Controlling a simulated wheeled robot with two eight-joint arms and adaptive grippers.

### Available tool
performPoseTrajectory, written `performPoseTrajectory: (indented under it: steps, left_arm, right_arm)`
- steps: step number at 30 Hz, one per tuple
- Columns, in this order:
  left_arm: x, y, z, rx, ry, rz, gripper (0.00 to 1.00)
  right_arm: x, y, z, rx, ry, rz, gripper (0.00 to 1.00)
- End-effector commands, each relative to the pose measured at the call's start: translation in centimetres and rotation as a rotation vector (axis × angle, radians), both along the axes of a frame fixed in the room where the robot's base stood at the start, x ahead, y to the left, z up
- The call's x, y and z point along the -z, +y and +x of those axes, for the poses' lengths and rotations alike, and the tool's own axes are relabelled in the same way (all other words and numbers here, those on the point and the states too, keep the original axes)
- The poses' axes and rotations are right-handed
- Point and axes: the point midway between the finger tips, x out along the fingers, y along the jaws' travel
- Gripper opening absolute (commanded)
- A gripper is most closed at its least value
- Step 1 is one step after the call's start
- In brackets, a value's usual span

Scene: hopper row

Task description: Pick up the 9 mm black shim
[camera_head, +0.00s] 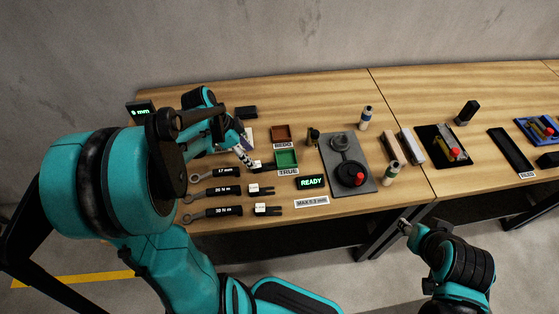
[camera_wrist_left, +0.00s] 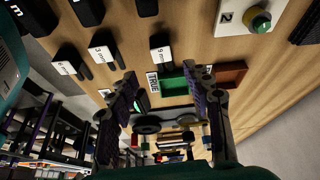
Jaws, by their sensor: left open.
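A black forked shim (camera_wrist_left: 161,43) with a white label, which seems to read 9 mm, lies on the table in the left wrist view. It is beyond the fingertips, roughly in line with the gap between them. In the head view this shim (camera_head: 257,166) is partly hidden by my left gripper (camera_head: 245,156). The left gripper also shows in the left wrist view (camera_wrist_left: 168,77), its two fingers wide apart with nothing between the tips. Two similar labelled shims (camera_head: 262,189) (camera_head: 268,210) lie nearer the front. My right gripper (camera_head: 405,226) is low, off the table's front edge; its jaws are too small to read.
A green TRUE tray (camera_head: 287,158) stands just right of the shim, with a brown REDO tray (camera_head: 281,133) behind. Wrenches with black handles (camera_head: 223,191) lie left of the shims. A grey plate (camera_head: 349,183) with a red knob and a READY display (camera_head: 311,182) stand right.

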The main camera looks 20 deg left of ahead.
Motion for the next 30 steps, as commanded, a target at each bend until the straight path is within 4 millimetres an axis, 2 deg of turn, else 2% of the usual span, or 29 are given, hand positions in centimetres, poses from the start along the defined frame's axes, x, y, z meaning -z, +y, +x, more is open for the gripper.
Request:
performPoseTrajectory:
  steps: [11, 18, 25, 26, 30]
  left_arm:
    - [3.8, -1.0, 1.1, 0.006, -0.002, 0.000, 0.50]
    - [7.1, -2.0, 2.1, 0.005, -0.002, 0.001, 0.50]
    - [7.1, -2.1, 2.1, 0.004, -0.001, 0.001, 0.50]
    - [7.1, -2.1, 2.1, 0.004, -0.001, 0.001, 0.45]
    - [7.0, -2.1, 2.1, 0.004, -0.001, 0.001, 0.08]
  right_arm:
    - [2.1, 0.0, 0.0, 0.000, 0.000, 0.000, 0.40]
    - [3.9, 0.0, 0.0, 0.000, 0.000, 0.000, 0.40]
    - [3.7, 0.0, 0.0, 0.000, 0.000, 0.000, 0.40]
    - [3.7, 0.0, 0.0, 0.000, 0.000, 0.000, 0.40]
    - [3.7, 0.0, 0.0, 0.000, 0.000, 0.000, 0.40]
